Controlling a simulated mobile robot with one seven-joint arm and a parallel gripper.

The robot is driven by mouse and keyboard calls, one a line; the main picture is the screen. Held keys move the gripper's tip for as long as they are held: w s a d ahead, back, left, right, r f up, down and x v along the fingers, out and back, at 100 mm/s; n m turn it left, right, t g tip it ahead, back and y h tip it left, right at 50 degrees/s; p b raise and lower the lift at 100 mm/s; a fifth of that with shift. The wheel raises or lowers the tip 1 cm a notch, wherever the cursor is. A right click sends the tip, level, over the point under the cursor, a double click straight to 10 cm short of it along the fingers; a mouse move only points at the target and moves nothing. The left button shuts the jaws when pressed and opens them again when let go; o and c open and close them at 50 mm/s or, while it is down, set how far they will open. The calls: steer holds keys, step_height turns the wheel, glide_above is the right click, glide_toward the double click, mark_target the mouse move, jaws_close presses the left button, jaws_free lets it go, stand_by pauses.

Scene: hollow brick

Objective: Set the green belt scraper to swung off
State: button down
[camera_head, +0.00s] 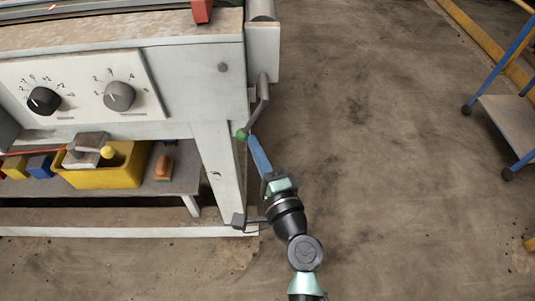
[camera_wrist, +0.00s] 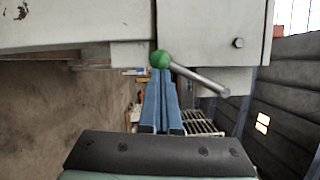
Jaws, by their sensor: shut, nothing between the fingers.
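The green belt scraper's lever shows as a green ball knob (camera_head: 242,135) on a short grey metal rod (camera_head: 257,108) at the right end of the white machine. In the wrist view the knob (camera_wrist: 161,58) is at upper centre, with its rod (camera_wrist: 200,80) slanting down to the right. My gripper (camera_head: 252,140) has long blue fingers pressed together, empty, with the tips close beside the knob. In the wrist view my gripper (camera_wrist: 161,76) points up at the knob, its tips just below or behind it; I cannot tell whether they touch.
The machine's white front panel (camera_head: 80,85) carries two dark dials. A yellow bin (camera_head: 105,178) and small coloured items stand on the shelf below. A grey pedal-like piece (camera_head: 239,221) is near the machine's leg. Floor (camera_head: 380,150) is clear up to a blue-framed cart (camera_head: 512,125).

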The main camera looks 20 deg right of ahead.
steer(key=a+m+b, duration=0.1)
steer(key=a+m+t+b, duration=0.1)
steer(key=shift+w+a+r+m, duration=0.15)
steer(key=shift+w+r+m, duration=0.05)
steer(key=shift+w+m, duration=0.2)
steer(key=shift+w+a+r+m+t+h+b, duration=0.15)
steer(key=shift+a+r+m+h, duration=0.05)
steer(key=shift+a+r+m, duration=0.45)
steer(key=shift+w+a+r+m+t+h+b, duration=0.15)
steer(key=shift+a+r+m+h, duration=0.05)
steer(key=shift+a+r+m, duration=0.4)
steer(key=shift+f, duration=0.1)
steer(key=shift+d, duration=0.1)
